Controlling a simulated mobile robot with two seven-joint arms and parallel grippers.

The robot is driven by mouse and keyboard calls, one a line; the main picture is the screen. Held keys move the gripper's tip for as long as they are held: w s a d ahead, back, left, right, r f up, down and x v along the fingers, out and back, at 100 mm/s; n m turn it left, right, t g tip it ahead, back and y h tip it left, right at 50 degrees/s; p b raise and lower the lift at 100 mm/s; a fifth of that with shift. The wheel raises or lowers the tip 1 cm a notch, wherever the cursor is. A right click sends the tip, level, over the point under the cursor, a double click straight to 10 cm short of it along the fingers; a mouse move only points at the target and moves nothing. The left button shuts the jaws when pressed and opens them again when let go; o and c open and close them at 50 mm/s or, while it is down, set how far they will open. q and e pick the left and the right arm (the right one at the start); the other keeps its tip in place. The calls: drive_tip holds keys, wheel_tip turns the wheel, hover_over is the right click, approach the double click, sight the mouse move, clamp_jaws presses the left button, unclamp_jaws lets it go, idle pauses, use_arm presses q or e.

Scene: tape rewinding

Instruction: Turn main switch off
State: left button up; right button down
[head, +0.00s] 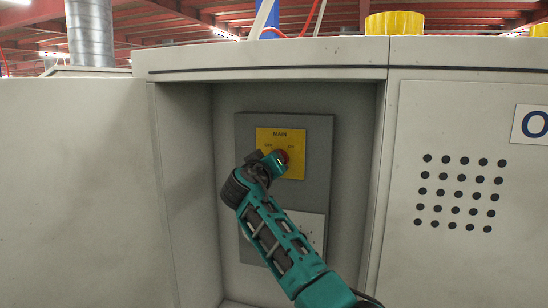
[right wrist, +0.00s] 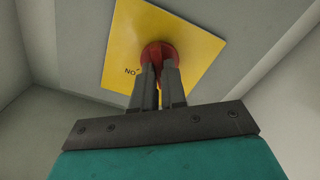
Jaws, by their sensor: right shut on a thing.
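The main switch is a red knob (head: 284,156) on a yellow plate (head: 294,172) labelled MAIN, with OFF at left and ON at right. The plate sits on a grey panel inside an open recess. My right gripper (head: 279,158) reaches up to the knob from below. In the right wrist view the right gripper (right wrist: 160,68) is shut on the red knob (right wrist: 159,53), with the yellow plate (right wrist: 190,40) behind it. The knob's pointing direction is hidden by the fingers. My left gripper is not in view.
Recess walls stand close on both sides of the arm. A white plate (head: 312,228) lies lower on the panel, partly behind my arm. The cabinet front at right has ventilation holes (head: 460,193) and a sign (head: 533,125).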

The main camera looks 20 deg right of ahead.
drive_tip(key=shift+n, duration=0.5)
drive_tip(key=shift+f+p, duration=0.1)
drive_tip(key=shift+p, duration=0.2)
drive_tip(key=c, duration=1.2)
unclamp_jaws()
drive_tip(key=b+v, duration=0.1)
drive_tip(key=v, duration=1.2)
